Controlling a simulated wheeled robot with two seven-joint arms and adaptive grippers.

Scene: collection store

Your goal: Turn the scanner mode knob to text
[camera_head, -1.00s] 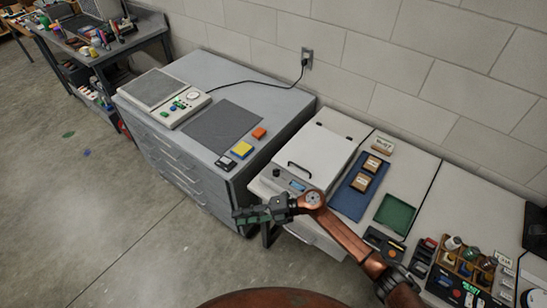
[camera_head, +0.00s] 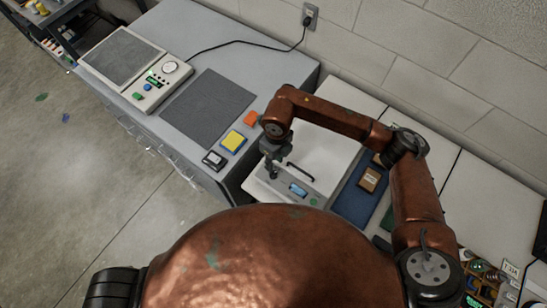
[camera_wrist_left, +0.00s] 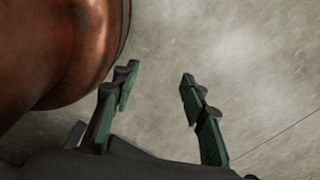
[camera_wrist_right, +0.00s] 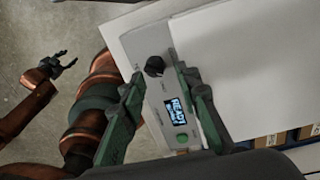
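The scanner (camera_head: 325,152) is a white box with a flat lid and black handle. Its grey front panel has a black mode knob (camera_wrist_right: 154,66), a lit display (camera_wrist_right: 177,110) and a green button (camera_wrist_right: 182,139). The labels beside the knob are too small to read. My right gripper (camera_head: 272,172) is over the panel's left end. In the right wrist view its fingers are open, with the knob between and slightly beyond the tips; contact cannot be told. The gripper hides the knob in the head view. My left gripper (camera_wrist_left: 158,76) is open and empty above the floor.
A grey cabinet (camera_head: 225,60) left of the scanner carries a device with a dial (camera_head: 125,65), a dark mat (camera_head: 207,107) and small coloured blocks. A blue tray (camera_head: 352,200) with brown boxes lies right of the scanner. A block wall stands behind.

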